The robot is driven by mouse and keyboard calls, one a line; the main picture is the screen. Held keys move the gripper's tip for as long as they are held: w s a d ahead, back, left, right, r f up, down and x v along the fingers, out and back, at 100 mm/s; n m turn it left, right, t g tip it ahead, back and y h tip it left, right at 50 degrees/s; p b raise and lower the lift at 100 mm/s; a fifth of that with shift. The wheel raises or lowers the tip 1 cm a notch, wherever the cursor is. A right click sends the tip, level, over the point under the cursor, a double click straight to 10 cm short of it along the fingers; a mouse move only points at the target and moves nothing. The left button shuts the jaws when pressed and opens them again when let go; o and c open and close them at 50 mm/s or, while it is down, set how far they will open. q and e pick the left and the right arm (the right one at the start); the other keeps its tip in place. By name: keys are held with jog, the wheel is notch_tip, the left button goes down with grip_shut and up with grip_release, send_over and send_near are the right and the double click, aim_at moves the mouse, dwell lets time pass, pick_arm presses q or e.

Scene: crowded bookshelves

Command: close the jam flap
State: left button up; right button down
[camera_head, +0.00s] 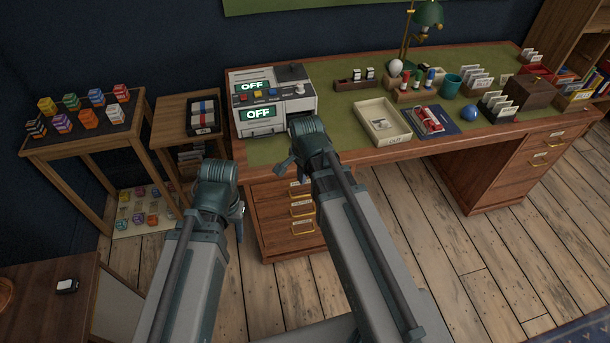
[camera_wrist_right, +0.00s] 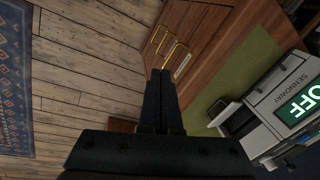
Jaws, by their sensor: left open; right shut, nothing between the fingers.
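The grey and white machine (camera_head: 302,103) stands at the left end of the desk, with two lit displays reading OFF. In the right wrist view, a pale panel (camera_wrist_right: 224,113) juts out beside a dark opening low on the machine (camera_wrist_right: 262,136); it looks like the jam flap, standing open. My right gripper (camera_wrist_right: 160,75) is shut and empty, in front of the desk and apart from the panel. In the head view its fingers are mostly hidden by my arm. My left gripper (camera_head: 239,226) is open, low left of the desk drawers, its fingers barely visible.
The green-topped desk (camera_head: 345,108) holds a cream tray (camera_head: 367,112), a lamp (camera_head: 427,15) and card boxes to the right. A small side table (camera_head: 172,109) and a stand with coloured boxes (camera_head: 50,145) are close on the left. The floor before the desk is clear.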

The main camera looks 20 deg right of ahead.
pick_arm(q)
jog(key=shift+r+p, duration=0.75)
pick_arm(e)
jog(key=s+a+r+n+g+h, duration=0.1)
jog(key=s+a+n+g, duration=0.1)
jog(key=s+a+n, duration=0.8)
jog(key=s+n, duration=0.2)
jog(key=n, duration=0.5)
jog(key=shift+s+a+n+g, duration=0.2)
jog(key=shift+n+g, duration=0.1)
jog(key=shift+r, duration=0.1)
